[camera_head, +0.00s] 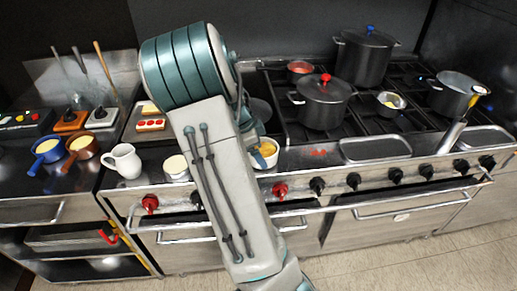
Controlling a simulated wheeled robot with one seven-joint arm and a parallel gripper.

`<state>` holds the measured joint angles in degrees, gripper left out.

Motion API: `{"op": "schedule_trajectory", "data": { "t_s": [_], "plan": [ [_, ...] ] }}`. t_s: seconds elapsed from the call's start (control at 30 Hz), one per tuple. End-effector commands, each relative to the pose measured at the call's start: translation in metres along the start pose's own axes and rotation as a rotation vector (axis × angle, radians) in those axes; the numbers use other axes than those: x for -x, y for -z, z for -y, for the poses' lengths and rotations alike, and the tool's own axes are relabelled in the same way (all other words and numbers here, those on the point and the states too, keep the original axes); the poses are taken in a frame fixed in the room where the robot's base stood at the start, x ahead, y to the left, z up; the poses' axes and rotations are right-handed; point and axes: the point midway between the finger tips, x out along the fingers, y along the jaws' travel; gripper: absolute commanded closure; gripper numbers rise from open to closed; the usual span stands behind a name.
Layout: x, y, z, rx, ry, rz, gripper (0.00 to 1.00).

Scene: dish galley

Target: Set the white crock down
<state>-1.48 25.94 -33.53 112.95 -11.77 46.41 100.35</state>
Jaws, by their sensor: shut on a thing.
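My arm fills the middle of the head view, and its forearm hides my gripper and fingers. A white round vessel with a pale yellow filling (177,174) shows just left of the forearm, on the steel counter by the stove front. Another white vessel with orange-yellow contents (268,161) shows at the forearm's right edge, partly hidden by it. I cannot tell which of these is the white crock, or whether either one touches my gripper.
A white pitcher (124,162) stands on the left counter, beside a blue pan (48,149) and a brown pan (83,146). A lidded dark pot (322,104) and a tall dark pot (365,58) stand on the stove. A steel tray (375,149) lies at the stove's front right.

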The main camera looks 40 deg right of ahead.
Motion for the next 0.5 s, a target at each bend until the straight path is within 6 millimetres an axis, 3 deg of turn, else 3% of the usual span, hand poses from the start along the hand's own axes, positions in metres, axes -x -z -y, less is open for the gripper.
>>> {"op": "schedule_trajectory", "data": {
  "t_s": [0.07, 0.1, 0.37, 0.5],
  "plan": [
    [-0.003, -0.001, 0.0, 0.0, 0.001, 0.0, 0.55],
    [-0.002, -0.001, 0.0, 0.0, 0.0, 0.0, 0.01],
    [-0.001, 0.0, 0.0, 0.0, 0.0, 0.0, 0.0],
    [0.011, 0.0, 0.001, 0.001, 0.003, 0.0, 0.0]
  ]
}}
